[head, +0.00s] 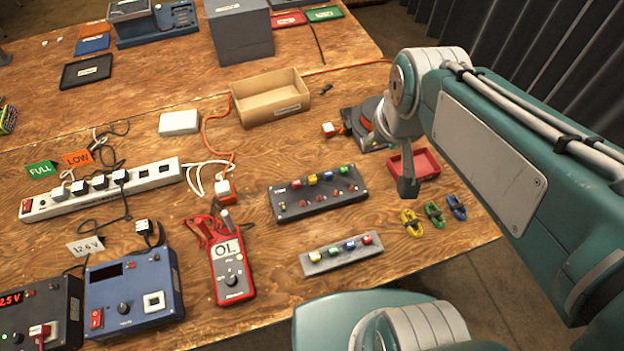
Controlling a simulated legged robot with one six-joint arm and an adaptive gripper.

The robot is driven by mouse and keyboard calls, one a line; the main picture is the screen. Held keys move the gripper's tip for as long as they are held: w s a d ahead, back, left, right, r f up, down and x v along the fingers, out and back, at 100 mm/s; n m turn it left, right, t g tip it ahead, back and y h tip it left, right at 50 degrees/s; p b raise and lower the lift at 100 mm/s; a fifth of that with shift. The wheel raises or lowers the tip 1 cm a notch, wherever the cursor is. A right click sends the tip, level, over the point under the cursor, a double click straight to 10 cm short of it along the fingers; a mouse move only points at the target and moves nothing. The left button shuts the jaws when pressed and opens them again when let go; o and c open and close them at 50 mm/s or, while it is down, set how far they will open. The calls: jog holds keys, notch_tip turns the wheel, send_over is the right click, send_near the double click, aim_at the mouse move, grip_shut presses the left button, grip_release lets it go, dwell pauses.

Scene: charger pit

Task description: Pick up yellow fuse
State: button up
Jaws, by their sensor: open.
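My gripper (407,187) points down in front of the red tray (427,161), to the right of both rows. It is open, seen nearly edge-on, with nothing visible in it. It is apart from both yellow pieces.
Yellow, green and blue clip-like items (433,213) lie near the table's right edge. A red clamp meter (230,262) lies left of the grey rack. A cardboard box (270,97) and a white power strip (105,186) are farther off. Bare wood surrounds the rack.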

jog(key=w+a+f+n+g, duration=0.1)
jog(key=w+a+f+g, duration=0.1)
jog(key=w+a+f, duration=0.45)
jog(key=n+g, duration=0.1)
jog(key=g, duration=0.1)
send_over(312, 177)
notch_tip(312, 177, down, 12)
notch_tip(312, 177, down, 10)
jog(key=shift+f, duration=0.15)
jog(key=c, duration=0.6)
